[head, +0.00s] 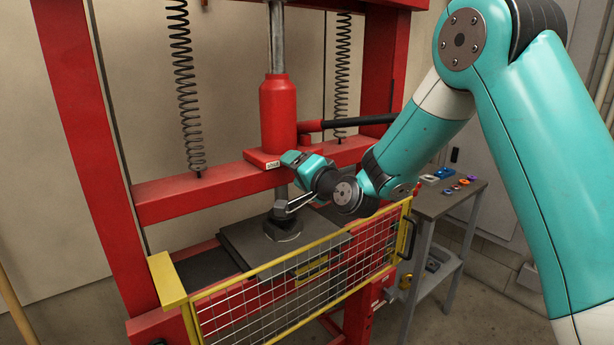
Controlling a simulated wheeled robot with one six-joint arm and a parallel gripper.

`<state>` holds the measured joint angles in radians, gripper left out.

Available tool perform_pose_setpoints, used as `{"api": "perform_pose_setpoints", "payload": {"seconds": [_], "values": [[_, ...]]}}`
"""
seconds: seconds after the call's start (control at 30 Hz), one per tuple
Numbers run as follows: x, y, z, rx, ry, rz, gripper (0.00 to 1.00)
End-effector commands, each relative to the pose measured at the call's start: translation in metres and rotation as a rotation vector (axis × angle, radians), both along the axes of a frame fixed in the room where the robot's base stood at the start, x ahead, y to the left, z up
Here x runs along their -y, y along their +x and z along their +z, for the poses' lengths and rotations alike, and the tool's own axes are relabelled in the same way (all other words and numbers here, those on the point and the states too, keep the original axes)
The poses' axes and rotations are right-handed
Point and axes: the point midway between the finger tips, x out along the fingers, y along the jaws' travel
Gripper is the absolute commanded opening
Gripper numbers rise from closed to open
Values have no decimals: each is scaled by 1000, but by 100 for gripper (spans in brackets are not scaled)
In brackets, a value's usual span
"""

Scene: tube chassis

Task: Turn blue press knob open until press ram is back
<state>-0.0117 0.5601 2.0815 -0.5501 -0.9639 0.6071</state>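The red press jack (278,112) stands on the press's middle beam, with a small white label (273,165) on its base that seems to read "shut". The press ram (281,193) reaches down below the beam, and its dark foot (283,227) is at the dark plate (240,243). My gripper (292,160) is at the right side of the jack's base, right beside the label. I cannot make out the blue knob; my gripper may hide it. Whether the fingers are apart or closed on something does not show clearly.
A yellow-framed mesh guard (300,290) stands in front of the plate, below my arm. Two coil springs hang left (185,85) and right (343,75) of the jack. A black-gripped pump lever (360,122) sticks out right. A side table (450,195) holds small coloured parts.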

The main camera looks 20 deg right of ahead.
Motion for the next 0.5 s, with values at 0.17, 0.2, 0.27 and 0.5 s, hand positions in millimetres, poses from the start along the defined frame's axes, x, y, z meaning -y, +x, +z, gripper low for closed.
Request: {"api": "perform_pose_setpoints", "payload": {"seconds": [0.17, 0.2, 0.27, 0.5], "values": [[8, -21, -2, 1, 1, -3, 61], [11, -30, -3, 2, 1, -4, 61], [16, -44, -3, 2, 2, -4, 61], [35, -104, -3, 3, 1, -5, 61]]}}
